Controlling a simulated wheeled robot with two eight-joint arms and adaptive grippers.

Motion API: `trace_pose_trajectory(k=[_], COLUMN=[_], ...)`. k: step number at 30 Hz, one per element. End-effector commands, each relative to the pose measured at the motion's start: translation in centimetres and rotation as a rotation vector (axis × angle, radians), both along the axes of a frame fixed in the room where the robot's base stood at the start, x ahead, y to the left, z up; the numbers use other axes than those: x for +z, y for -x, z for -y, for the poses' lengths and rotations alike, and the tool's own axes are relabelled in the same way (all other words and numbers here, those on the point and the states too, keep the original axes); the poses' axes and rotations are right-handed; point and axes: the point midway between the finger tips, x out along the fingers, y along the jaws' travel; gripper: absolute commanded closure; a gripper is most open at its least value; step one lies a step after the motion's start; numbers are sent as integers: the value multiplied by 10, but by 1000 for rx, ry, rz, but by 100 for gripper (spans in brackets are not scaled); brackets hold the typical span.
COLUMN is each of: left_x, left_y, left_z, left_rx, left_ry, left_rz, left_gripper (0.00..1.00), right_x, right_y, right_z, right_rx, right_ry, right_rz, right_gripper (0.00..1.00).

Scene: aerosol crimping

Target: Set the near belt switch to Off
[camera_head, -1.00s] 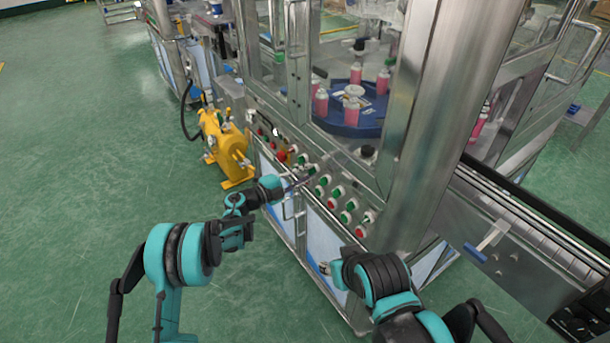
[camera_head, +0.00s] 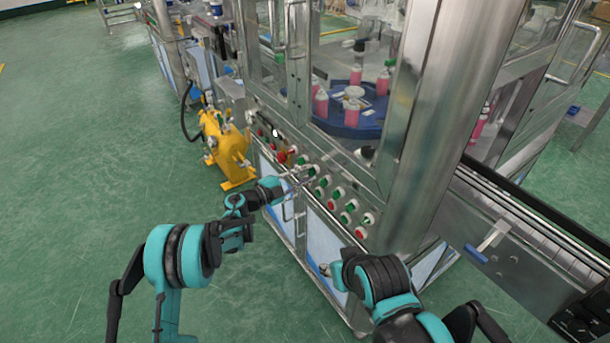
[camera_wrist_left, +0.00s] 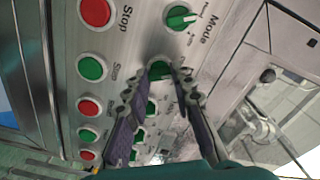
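The control panel (camera_head: 322,185) on the machine's front carries a row of red and green buttons and selector switches. In the left wrist view, a green selector switch (camera_wrist_left: 159,68) sits between the fingertips of my left gripper (camera_wrist_left: 161,75). The fingers are apart, one on each side of its knob; I cannot tell whether they touch it. Its label is mostly hidden by a finger. My left gripper also shows in the head view (camera_head: 297,178), up against the panel.
In the left wrist view, a Mode switch (camera_wrist_left: 181,17), a red Stop button (camera_wrist_left: 95,12) and a green button (camera_wrist_left: 91,68) lie close to the fingers. A yellow pump unit (camera_head: 226,145) stands left of the machine. A conveyor (camera_head: 530,235) runs at the right.

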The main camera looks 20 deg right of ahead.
Motion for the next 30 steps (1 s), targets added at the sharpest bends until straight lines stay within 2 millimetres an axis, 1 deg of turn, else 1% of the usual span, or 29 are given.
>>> trace_pose_trajectory(k=[1,2,3,11,14,17,24,27,30], left_x=[0,0,0,0,0,0,0,0,0], left_y=[0,0,0,0,1,6,23,30,36], left_z=[0,0,0,0,-5,-19,-69,-87,-101], left_rx=[1,1,1,0,1,2,4,4,2], left_ry=[0,0,0,0,0,-1,-1,0,-1], left_rz=[0,0,0,1,1,1,1,1,1], left_gripper=[66,58,55,55,55,55,55,55,55], right_x=[0,0,0,0,0,0,0,0,0], right_y=[0,0,0,0,0,0,0,0,0], right_z=[0,0,0,0,0,0,0,0,0], right_rx=[0,0,0,0,0,0,0,0,0], right_ry=[0,0,0,0,0,0,0,0,0], right_rz=[0,0,0,0,0,0,0,0,0], right_gripper=[60,60,60,60,60,60,60,60,60])
